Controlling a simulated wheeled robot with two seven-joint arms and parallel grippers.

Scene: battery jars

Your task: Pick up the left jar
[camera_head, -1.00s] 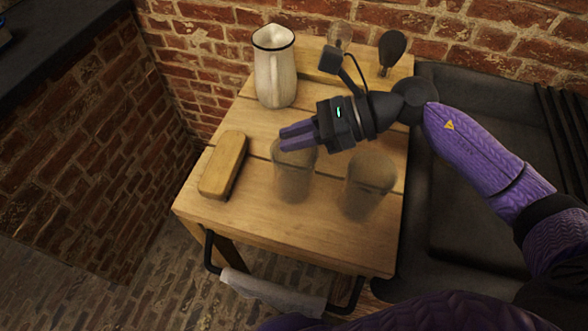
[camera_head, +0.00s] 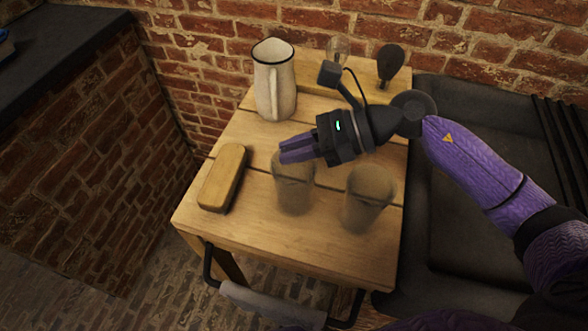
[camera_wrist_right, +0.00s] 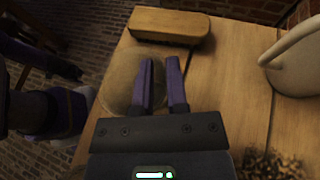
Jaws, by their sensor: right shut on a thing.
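The left jar (camera_head: 293,195) is a clear, brownish glass standing on the wooden table, its rim partly hidden by my right gripper. A similar right jar (camera_head: 369,200) stands beside it, apart from the gripper. My right gripper (camera_head: 297,150) comes in from the right, low over the left jar's rim. It is shut on the left jar. In the right wrist view, the round jar (camera_wrist_right: 120,78) lies mostly left of the fingers (camera_wrist_right: 162,85), with its rim by them.
A white pitcher (camera_head: 275,85) with a dark rim stands behind. Bulb-shaped things, one dark (camera_head: 391,60), stand at the back against the brick wall. A dark sink (camera_head: 480,220) borders the table (camera_head: 270,235) at right.

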